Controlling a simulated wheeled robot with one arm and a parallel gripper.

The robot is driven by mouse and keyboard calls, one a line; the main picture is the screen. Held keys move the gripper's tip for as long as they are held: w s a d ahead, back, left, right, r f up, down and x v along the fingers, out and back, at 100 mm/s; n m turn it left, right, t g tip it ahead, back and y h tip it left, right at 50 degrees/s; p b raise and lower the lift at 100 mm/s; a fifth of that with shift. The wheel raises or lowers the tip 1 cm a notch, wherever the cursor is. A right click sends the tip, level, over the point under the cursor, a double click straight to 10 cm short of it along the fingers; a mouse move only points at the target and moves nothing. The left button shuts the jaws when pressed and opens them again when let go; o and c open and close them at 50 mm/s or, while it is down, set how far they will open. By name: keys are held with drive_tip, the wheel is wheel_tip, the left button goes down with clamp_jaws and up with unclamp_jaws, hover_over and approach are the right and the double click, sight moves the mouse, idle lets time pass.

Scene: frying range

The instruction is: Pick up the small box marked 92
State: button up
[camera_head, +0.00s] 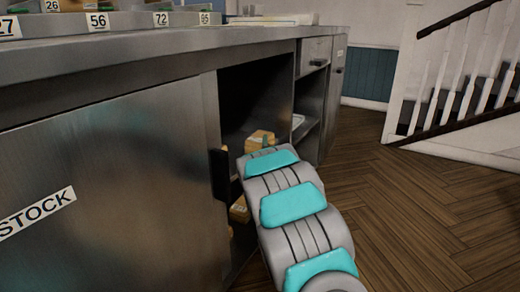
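No marking 92 can be read in the head view. A small yellow-brown box (259,138) sits in the open cabinet bay, just beyond the far end of my arm. Another small yellow-brown box (240,210) is lower in the bay, partly hidden by my arm. I cannot read a number on either box. My grey and teal arm reaches from the bottom of the picture to the bay opening. It hides my gripper, so I cannot see the fingers or whether they hold anything.
A steel cabinet front marked STOCK (100,170) is at left, with an upright black part (220,174) at its edge. The counter (150,55) above carries trays tagged 56, 72 and 95. Open wooden floor (410,210) lies right, before a staircase (470,80).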

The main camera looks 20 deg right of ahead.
drive_tip(key=c, duration=1.2)
drive_tip(key=shift+r, duration=0.1)
drive_tip(key=shift+c, duration=0.2)
